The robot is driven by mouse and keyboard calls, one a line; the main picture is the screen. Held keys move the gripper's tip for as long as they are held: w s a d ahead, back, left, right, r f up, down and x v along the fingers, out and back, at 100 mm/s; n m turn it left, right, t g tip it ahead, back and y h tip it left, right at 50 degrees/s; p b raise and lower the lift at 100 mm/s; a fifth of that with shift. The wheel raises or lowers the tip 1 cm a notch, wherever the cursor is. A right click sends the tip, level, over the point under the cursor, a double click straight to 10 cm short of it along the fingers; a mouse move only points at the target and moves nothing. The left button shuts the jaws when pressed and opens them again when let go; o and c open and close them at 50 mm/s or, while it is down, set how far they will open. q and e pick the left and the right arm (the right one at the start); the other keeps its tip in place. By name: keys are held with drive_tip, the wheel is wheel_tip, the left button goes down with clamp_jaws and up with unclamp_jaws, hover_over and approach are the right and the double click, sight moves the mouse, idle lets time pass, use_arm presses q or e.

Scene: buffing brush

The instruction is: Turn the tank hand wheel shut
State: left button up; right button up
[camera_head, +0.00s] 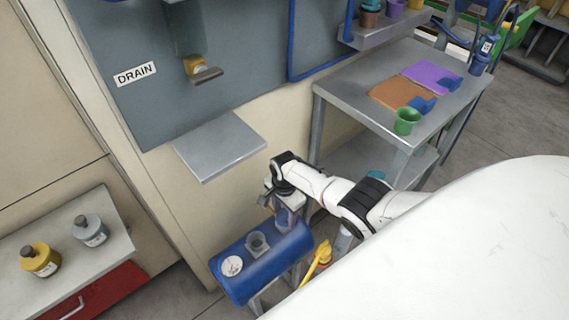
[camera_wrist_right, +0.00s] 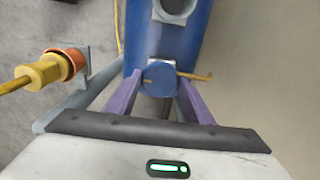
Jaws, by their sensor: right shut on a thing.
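The blue tank (camera_head: 250,279) lies on a stand at the bottom centre of the head view. Its blue curved side also shows in the right wrist view (camera_wrist_right: 202,30). My right gripper (camera_head: 286,218) reaches down onto the tank's far right end. In the right wrist view its purple fingers stand on both sides of a round blue hand wheel (camera_wrist_right: 158,80). A thin yellow bar (camera_wrist_right: 195,76) sticks out to the right of the wheel. The gripper is shut on this wheel, which the gripper hides in the head view. My left gripper is not in view.
The tank carries a white gauge (camera_head: 232,266) and a grey open fitting (camera_head: 257,243). A yellow hose fitting (camera_head: 322,254) is right of the tank. A grey wall shelf (camera_head: 219,147) is behind it. A metal table (camera_head: 350,94) stands at the upper right.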

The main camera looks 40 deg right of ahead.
sight(285, 216)
drive_tip(key=shift+d+m, duration=0.15)
drive_tip(key=shift+m, duration=0.15)
drive_tip(key=o, duration=1)
drive_tip(key=shift+o, duration=0.2)
drive_tip(key=shift+r, duration=0.1)
wheel_tip(285, 216, up, 3)
drive_tip(key=shift+r+p, duration=0.1)
drive_tip(key=shift+p, duration=1.15)
drive_tip(key=shift+r, duration=0.2)
wheel_tip(285, 216, up, 7)
drive_tip(key=shift+f, duration=0.2)
drive_tip(key=shift+f, duration=0.1)
